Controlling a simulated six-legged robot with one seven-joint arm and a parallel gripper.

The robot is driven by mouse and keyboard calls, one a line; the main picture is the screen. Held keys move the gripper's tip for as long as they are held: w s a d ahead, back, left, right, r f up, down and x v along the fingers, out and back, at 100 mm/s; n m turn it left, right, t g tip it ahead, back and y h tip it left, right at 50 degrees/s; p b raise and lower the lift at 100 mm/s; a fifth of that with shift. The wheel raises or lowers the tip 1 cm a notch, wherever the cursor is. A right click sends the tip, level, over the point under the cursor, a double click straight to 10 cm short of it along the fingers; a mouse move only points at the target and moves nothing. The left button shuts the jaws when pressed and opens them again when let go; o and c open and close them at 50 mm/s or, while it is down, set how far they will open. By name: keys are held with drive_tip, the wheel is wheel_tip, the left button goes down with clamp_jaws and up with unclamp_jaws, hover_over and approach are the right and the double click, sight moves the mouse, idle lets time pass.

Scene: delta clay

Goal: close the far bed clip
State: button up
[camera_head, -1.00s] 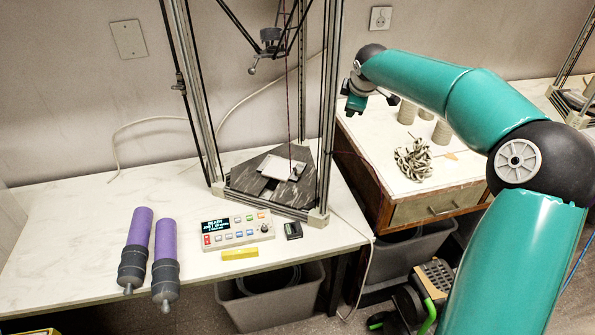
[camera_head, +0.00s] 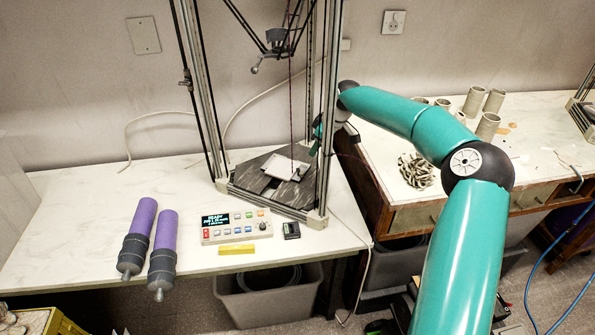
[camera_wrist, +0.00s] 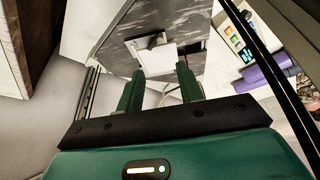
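A delta printer (camera_head: 328,100) stands on the white table, with a dark triangular base and a pale square bed plate (camera_head: 279,166) on it. In the wrist view the bed (camera_wrist: 160,62) lies ahead, beyond my fingertips. A small dark clip-like piece (camera_wrist: 147,40) shows at the bed's upper edge; I cannot tell if it is open or shut. My gripper (camera_head: 316,136) is at the printer's right side, partly hidden by a frame post. In the wrist view its two green fingers (camera_wrist: 159,80) are apart with nothing between them.
Printer posts and thin rods stand close around my gripper. A control box (camera_head: 236,227), a yellow block (camera_head: 237,249) and two purple cartridges (camera_head: 163,240) lie in front on the table.

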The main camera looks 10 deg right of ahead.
sight(302, 173)
drive_tip(key=x, duration=1.4)
drive_tip(key=shift+s+d+f, duration=0.1)
drive_tip(key=shift+s, duration=0.05)
clamp_jaws()
